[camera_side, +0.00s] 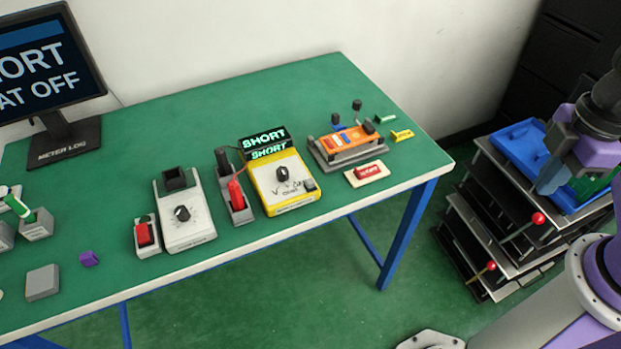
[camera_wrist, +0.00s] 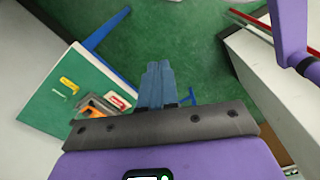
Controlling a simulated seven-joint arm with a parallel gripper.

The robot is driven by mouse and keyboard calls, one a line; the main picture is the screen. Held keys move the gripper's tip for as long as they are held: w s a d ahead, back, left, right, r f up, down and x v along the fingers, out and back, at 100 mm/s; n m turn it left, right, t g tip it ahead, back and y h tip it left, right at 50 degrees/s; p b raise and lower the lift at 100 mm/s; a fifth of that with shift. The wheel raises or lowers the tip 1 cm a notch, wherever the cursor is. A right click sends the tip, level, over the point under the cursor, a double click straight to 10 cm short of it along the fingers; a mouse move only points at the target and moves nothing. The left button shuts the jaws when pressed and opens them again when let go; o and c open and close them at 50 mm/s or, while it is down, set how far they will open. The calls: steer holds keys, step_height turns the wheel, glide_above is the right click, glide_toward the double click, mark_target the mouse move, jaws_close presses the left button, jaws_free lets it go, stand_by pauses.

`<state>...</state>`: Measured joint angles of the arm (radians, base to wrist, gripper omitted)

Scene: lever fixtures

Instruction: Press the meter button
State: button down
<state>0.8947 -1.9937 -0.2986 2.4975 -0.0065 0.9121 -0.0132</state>
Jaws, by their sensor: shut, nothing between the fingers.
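The yellow meter (camera_side: 284,184) stands on the green table with a dark dial and a tilted display reading SHORT. A small grey button (camera_side: 310,185) sits at its lower right corner. My gripper (camera_side: 548,182) is at the right in the side view, over the shelf stack and well away from the meter. In the wrist view, its blue-grey fingers (camera_wrist: 158,78) are together and empty, pointing over the green floor. The meter cannot be made out in the wrist view.
A red switch (camera_side: 237,194) stands just left of the meter. An orange fixture (camera_side: 347,143) and a red labelled button (camera_side: 368,173) lie to its right. A white dial box (camera_side: 184,217) is further left. The table (camera_side: 190,115) is clear behind. A monitor (camera_side: 50,70) stands at the left.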

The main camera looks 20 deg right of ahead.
steer(key=w+a+n+t+h, duration=0.1)
steer(key=w+a+n+t, duration=0.2)
steer(key=w+a+n, duration=0.45)
steer(key=n+t+y, duration=0.3)
steer(key=n+t, duration=0.3)
steer(key=n, duration=2.1)
glide_above(310, 183)
step_height(310, 183, down, 4)
steer(key=f, duration=0.1)
steer(key=shift+s+d+r, duration=0.15)
steer(key=shift+s+r, duration=0.1)
steer(key=shift+r, duration=0.05)
steer(key=shift+f, duration=0.1)
steer(key=shift+f, duration=4.3)
steer(key=shift+f, duration=0.15)
steer(key=shift+f, duration=0.3)
